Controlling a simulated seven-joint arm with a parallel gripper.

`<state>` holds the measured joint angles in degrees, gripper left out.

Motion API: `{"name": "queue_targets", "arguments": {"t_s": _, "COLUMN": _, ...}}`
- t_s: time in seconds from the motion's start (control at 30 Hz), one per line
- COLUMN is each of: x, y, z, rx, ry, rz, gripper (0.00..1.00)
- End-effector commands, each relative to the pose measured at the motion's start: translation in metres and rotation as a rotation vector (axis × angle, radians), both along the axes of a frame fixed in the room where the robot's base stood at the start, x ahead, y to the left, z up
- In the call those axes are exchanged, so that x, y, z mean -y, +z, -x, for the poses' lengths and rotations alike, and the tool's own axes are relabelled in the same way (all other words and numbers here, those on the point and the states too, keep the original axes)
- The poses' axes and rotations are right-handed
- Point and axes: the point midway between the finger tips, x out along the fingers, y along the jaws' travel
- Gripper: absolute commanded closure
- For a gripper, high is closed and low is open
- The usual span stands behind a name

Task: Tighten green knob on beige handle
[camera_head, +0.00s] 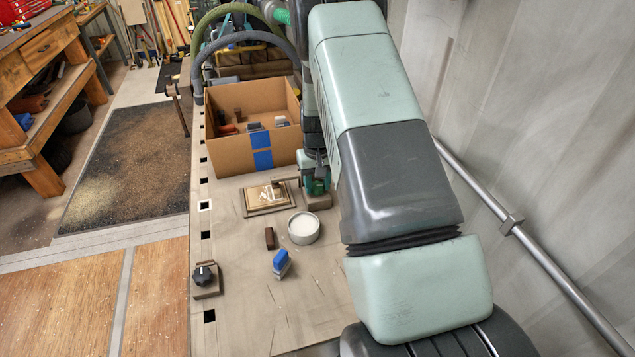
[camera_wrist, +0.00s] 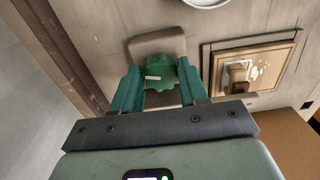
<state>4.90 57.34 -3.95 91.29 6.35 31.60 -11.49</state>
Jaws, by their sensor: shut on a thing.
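The green knob (camera_wrist: 160,76) has a lobed rim and a small pale mark, and sits against a beige handle plate (camera_wrist: 157,42) in the wrist view. My gripper (camera_wrist: 160,68) is shut on the green knob, with one green finger on each side of it. In the head view the beige plate (camera_head: 319,203) lies on the bench, and my gripper (camera_head: 316,184) reaches down to it. There the knob is mostly hidden by my gripper and arm.
A framed board (camera_head: 267,197) lies just left of the plate. An open cardboard box (camera_head: 228,153) with several items stands behind. A white-filled round tin (camera_head: 304,228), dark block (camera_head: 269,238), blue brush (camera_head: 281,263) and black knob on a plate (camera_head: 205,277) are nearer.

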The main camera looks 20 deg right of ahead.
Motion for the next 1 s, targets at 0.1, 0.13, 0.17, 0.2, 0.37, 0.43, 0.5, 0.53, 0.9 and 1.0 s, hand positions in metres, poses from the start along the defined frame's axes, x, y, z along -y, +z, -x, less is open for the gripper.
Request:
{"name": "queue_targets", "arguments": {"t_s": 0.1, "x": -0.0003, "y": 0.0005, "z": -0.0005, "rx": 0.001, "ry": -0.062, "rz": 0.001, "gripper": 0.87}}
{"name": "queue_targets", "arguments": {"t_s": 0.13, "x": -0.0003, "y": 0.0005, "z": -0.0005, "rx": 0.001, "ry": -0.075, "rz": 0.001, "gripper": 0.87}}
{"name": "queue_targets", "arguments": {"t_s": 0.17, "x": -0.0002, "y": 0.0005, "z": -0.0005, "rx": 0.001, "ry": -0.087, "rz": 0.001, "gripper": 0.87}}
{"name": "queue_targets", "arguments": {"t_s": 0.2, "x": -0.0003, "y": 0.0006, "z": -0.0005, "rx": 0.001, "ry": -0.103, "rz": 0.000, "gripper": 0.87}}
{"name": "queue_targets", "arguments": {"t_s": 0.37, "x": -0.0003, "y": 0.0006, "z": -0.0006, "rx": 0.001, "ry": -0.143, "rz": 0.000, "gripper": 0.87}}
{"name": "queue_targets", "arguments": {"t_s": 0.43, "x": -0.0004, "y": 0.0006, "z": -0.0006, "rx": 0.001, "ry": -0.151, "rz": 0.000, "gripper": 0.87}}
{"name": "queue_targets", "arguments": {"t_s": 0.5, "x": -0.0004, "y": 0.0006, "z": -0.0006, "rx": 0.001, "ry": -0.155, "rz": 0.000, "gripper": 0.87}}
{"name": "queue_targets", "arguments": {"t_s": 0.53, "x": -0.0004, "y": 0.0006, "z": -0.0006, "rx": 0.002, "ry": -0.156, "rz": 0.000, "gripper": 0.87}}
{"name": "queue_targets", "arguments": {"t_s": 0.9, "x": -0.0004, "y": 0.0007, "z": -0.0007, "rx": 0.002, "ry": -0.156, "rz": 0.000, "gripper": 0.49}}
{"name": "queue_targets", "arguments": {"t_s": 1.0, "x": -0.0004, "y": 0.0005, "z": -0.0006, "rx": 0.001, "ry": -0.156, "rz": 0.000, "gripper": 0.34}}
